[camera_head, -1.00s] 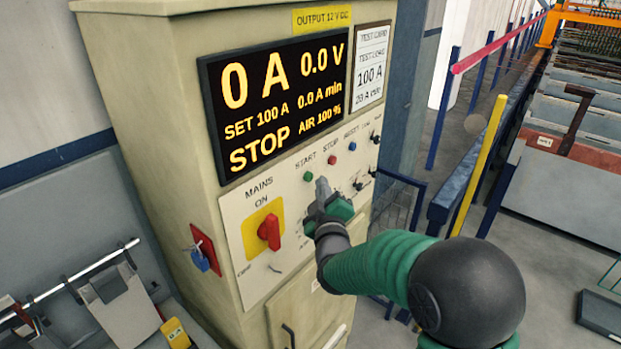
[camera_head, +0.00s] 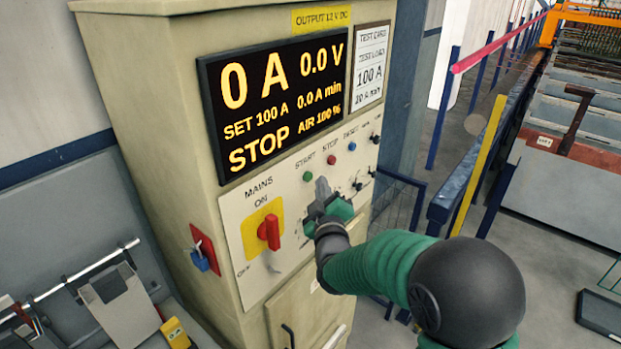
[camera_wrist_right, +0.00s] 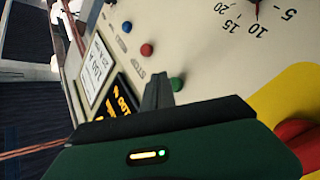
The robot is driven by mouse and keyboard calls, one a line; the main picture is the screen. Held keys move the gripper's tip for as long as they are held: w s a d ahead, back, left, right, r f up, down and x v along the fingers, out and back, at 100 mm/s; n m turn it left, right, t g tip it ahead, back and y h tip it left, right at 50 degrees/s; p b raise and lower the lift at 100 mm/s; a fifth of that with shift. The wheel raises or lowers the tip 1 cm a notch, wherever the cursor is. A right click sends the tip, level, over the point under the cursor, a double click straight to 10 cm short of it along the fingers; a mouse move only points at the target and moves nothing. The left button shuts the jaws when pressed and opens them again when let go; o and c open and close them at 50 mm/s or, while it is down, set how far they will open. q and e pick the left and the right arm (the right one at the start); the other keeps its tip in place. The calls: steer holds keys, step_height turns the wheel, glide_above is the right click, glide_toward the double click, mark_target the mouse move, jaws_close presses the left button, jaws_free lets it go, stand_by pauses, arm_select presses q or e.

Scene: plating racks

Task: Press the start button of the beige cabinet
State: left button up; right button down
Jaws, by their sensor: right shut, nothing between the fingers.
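The beige cabinet (camera_head: 150,110) stands upright, with a dark display (camera_head: 275,100) reading 0 A, 0.0 V and STOP. Its green START button (camera_head: 308,176) is on the sloped panel, left of the red STOP button (camera_head: 332,160). My right gripper (camera_head: 322,186) is shut and empty, its tips just below and right of the green button. In the right wrist view the shut fingertips (camera_wrist_right: 157,82) are close beside the green button (camera_wrist_right: 177,84); I cannot tell whether they touch. The left gripper is not in view.
The red MAINS switch (camera_head: 269,232) on its yellow plate sits left of my gripper. A blue button (camera_head: 352,146) and small black knobs lie to the right. A yellow post (camera_head: 478,165) and blue rails stand right of the cabinet, with open floor beyond.

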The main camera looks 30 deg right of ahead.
steer(key=shift+w+a+r, duration=0.15)
steer(key=shift+w+a, duration=0.2)
steer(key=shift+a, duration=0.1)
steer(key=shift+w+a, duration=0.15)
steer(key=shift+w, duration=0.25)
stand_by(1.0)
steer(key=shift+s+b, duration=0.1)
steer(key=shift+b, duration=0.2)
steer(key=shift+s+d, duration=0.45)
steer(key=shift+s, duration=0.25)
steer(key=s, duration=0.1)
steer(key=s+d+b, duration=0.1)
steer(key=s, duration=0.1)
steer(key=s+d, duration=0.1)
steer(key=shift+s+b, duration=0.35)
steer(key=shift+b, duration=0.05)
